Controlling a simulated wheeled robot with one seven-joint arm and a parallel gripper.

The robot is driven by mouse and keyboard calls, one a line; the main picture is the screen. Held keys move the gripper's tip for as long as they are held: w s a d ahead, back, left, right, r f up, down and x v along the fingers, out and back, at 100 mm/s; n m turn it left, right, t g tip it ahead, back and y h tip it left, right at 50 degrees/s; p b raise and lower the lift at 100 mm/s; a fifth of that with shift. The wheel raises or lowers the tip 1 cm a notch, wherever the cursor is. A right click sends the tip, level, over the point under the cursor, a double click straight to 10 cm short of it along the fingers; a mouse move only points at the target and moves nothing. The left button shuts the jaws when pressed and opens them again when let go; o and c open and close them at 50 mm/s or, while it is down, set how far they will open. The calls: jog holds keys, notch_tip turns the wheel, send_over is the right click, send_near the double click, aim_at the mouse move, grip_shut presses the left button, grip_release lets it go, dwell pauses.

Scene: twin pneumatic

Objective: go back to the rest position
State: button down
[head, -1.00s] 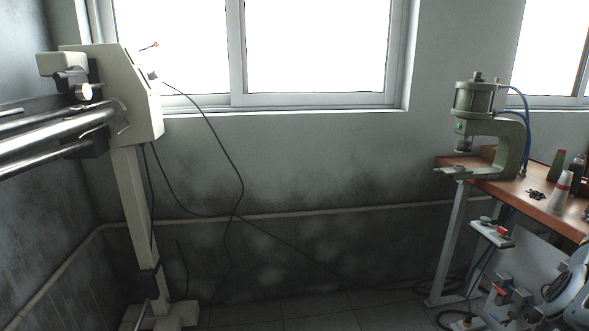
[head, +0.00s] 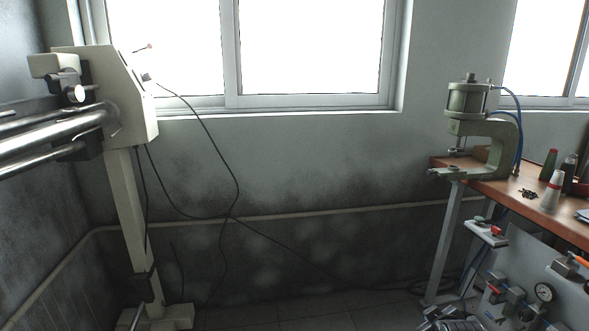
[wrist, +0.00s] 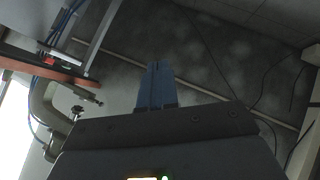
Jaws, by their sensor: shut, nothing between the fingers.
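My gripper (wrist: 156,72) shows in the wrist view. Its two blue fingers lie side by side, shut with nothing between them. They point toward the grey wall and are clear of the bench and press. I cannot make out the gripper in the head view. The green pneumatic press (head: 483,135) stands upright on the left end of the wooden bench (head: 520,198). The press also shows at the left of the wrist view (wrist: 47,112), beside the fingers and apart from them.
A cream machine (head: 112,90) on a post, with long metal bars, stands at the left. Bottles (head: 551,192) stand on the bench. Loose cables (head: 230,180) run across the wall. The middle is open.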

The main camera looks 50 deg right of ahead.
jog(key=s+a+r+n+t+y, duration=0.1)
jog(key=a+n+t+y, duration=0.15)
jog(key=a, duration=1.05)
jog(key=s+a+r+n+t+y, duration=0.15)
jog(key=a+t, duration=0.25)
jog(key=a, duration=0.8)
jog(key=s+a+r+t+y, duration=0.2)
jog(key=s+a+r, duration=0.3)
jog(key=a+r, duration=0.3)
jog(key=s+a+r+t+y, duration=0.2)
jog(key=s+a+r, duration=0.3)
jog(key=a+r, duration=0.3)
jog(key=shift+s+a+y, duration=0.15)
jog(key=shift+s+y, duration=0.05)
jog(key=shift+y, duration=0.3)
